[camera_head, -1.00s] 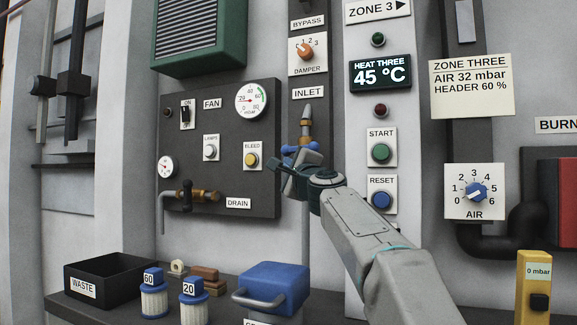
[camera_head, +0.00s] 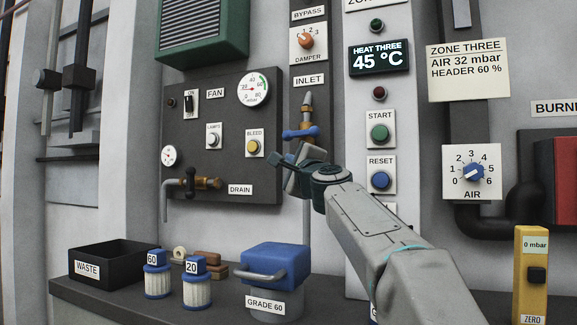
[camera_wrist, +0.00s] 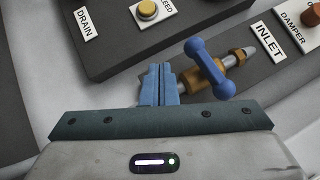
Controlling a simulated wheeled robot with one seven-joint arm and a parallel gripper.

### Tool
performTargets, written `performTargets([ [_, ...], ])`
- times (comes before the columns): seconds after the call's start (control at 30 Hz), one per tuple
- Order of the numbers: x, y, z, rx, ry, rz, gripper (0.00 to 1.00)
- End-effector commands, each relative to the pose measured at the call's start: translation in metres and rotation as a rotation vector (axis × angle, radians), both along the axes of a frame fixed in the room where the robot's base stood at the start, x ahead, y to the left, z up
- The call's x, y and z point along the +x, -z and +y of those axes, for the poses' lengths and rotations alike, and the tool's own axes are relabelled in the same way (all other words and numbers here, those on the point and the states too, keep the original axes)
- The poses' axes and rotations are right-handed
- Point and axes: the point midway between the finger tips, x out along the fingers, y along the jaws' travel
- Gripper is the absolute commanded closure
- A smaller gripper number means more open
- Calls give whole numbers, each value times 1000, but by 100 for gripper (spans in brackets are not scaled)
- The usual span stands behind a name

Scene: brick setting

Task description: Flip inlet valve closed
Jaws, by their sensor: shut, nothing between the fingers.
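The inlet valve sits under the INLET label (camera_head: 309,80) on a brass and grey vertical pipe. Its blue handle (camera_head: 301,133) lies crosswise to the pipe in the head view. In the wrist view the blue handle (camera_wrist: 209,68) also crosses the brass body (camera_wrist: 190,80). My gripper (camera_head: 291,167) is just below the valve in the head view. In the wrist view its blue-grey fingers (camera_wrist: 158,85) are together with nothing between them, to the left of the handle and apart from it in the picture. The exact depth gap is unclear.
The fan panel (camera_head: 225,105) with switches, gauges and the drain valve (camera_head: 200,183) is at left. The START (camera_head: 380,133) and RESET (camera_head: 381,180) buttons are at right. A shelf below holds a WASTE bin (camera_head: 112,262), filters and a blue-lidded GRADE 60 container (camera_head: 275,270).

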Motion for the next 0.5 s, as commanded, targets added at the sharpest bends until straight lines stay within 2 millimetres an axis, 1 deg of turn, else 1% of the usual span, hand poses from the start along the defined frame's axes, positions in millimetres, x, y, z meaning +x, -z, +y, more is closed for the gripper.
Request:
performTargets([
  [0.03, -4, 11, 0, -1, 0, 0, 100],
  [0.2, -16, 23, 3, -1, -2, 0, 100],
  [0.5, -25, 29, 7, 0, -8, 1, 100],
])
